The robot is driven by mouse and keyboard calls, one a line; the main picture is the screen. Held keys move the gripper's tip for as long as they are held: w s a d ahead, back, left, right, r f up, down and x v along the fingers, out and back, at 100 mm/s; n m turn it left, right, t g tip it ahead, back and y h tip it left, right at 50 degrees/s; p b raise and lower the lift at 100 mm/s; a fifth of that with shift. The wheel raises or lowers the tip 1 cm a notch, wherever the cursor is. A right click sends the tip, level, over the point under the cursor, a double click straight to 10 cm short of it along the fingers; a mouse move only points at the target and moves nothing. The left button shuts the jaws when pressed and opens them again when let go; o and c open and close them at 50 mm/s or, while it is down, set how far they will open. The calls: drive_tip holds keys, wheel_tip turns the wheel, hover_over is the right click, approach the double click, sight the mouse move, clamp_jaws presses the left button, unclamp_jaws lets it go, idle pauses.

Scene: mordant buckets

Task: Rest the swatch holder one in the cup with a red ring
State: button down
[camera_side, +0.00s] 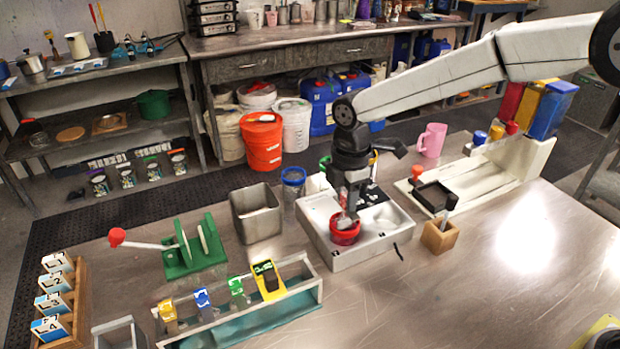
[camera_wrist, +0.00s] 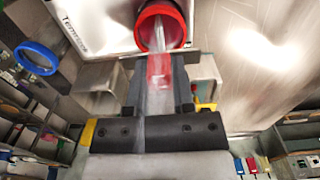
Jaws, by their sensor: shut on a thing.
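The cup with a red ring (camera_side: 344,237) stands on the white tray-like unit in the side view. It shows at the top of the wrist view (camera_wrist: 180,14). My gripper (camera_side: 350,203) is directly above this cup, pointing down. In the wrist view my gripper (camera_wrist: 158,80) is shut on a swatch holder (camera_wrist: 158,68) with a red part between the fingers. The holder's pale grey end reaches within the outline of the red ring. How deep it sits, and whether it touches the cup, I cannot tell. In the side view the fingers mostly hide the holder.
A blue-ringed jar (camera_side: 293,180) and a grey metal bin (camera_side: 255,213) stand left of the white unit (camera_side: 340,262). A trough (camera_side: 240,325) with several coloured holders is in front. A wooden block (camera_side: 438,238) stands to the right.

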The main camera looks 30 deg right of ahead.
drive_tip(key=shift+f, duration=1.75)
drive_tip(key=shift+c, duration=2)
unclamp_jaws()
drive_tip(key=shift+r, duration=0.1)
drive_tip(key=shift+r, duration=3.8)
drive_tip(key=shift+d, duration=0.1)
